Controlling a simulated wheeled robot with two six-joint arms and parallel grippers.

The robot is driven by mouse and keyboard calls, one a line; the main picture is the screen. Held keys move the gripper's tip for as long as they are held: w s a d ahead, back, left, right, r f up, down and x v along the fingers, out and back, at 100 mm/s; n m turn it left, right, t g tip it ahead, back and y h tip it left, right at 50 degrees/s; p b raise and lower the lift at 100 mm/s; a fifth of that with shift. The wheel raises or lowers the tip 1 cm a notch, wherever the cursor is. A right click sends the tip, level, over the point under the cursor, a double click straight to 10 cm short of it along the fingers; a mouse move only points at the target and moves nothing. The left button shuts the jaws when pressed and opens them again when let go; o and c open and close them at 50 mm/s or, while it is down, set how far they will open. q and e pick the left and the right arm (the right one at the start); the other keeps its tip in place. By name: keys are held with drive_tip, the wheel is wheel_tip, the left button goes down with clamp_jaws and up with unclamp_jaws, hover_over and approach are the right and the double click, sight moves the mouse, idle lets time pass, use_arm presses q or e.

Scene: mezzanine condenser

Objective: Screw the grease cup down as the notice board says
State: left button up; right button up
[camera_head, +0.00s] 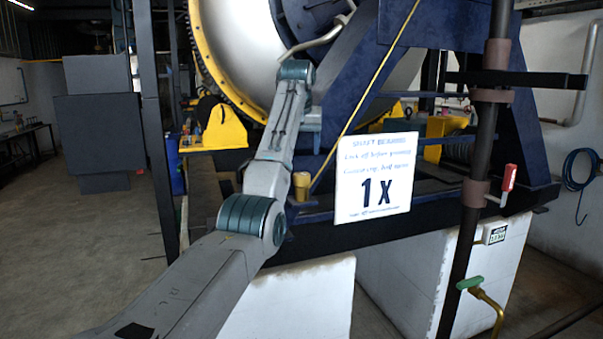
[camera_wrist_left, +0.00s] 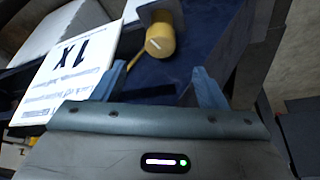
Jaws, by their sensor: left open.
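The grease cup (camera_head: 301,187) is a small yellow, brass-like cylinder on the dark blue frame, just right of my left forearm. In the left wrist view the grease cup (camera_wrist_left: 161,44) shows a pale line on its end and lies beyond the fingertips, not between them. My left gripper (camera_wrist_left: 161,76) is open and empty, its two blue fingers wide apart. In the head view it is mostly hidden by the forearm. The white notice board (camera_head: 377,178) reads "SHAFT BEARING" and a large "1 X"; the smaller lines seem to mention half turns. It appears upside down in the wrist view (camera_wrist_left: 77,68).
A yellow rod (camera_head: 380,75) slants down towards the cup. A dark upright pipe (camera_head: 475,180) with a red-handled valve (camera_head: 508,180) and a green-handled valve (camera_head: 469,283) stands right of the board. White plinths (camera_head: 300,300) are below; open floor (camera_head: 120,230) is left.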

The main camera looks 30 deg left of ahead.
sight(301, 174)
use_arm(q)
drive_tip(key=p+x, duration=0.4)
drive_tip(key=x, duration=0.4)
drive_tip(key=shift+w+a+f, duration=0.1)
drive_tip(key=shift+f, duration=0.2)
drive_tip(key=shift+w+f, duration=0.1)
drive_tip(key=shift+f, duration=0.4)
drive_tip(key=c, duration=1)
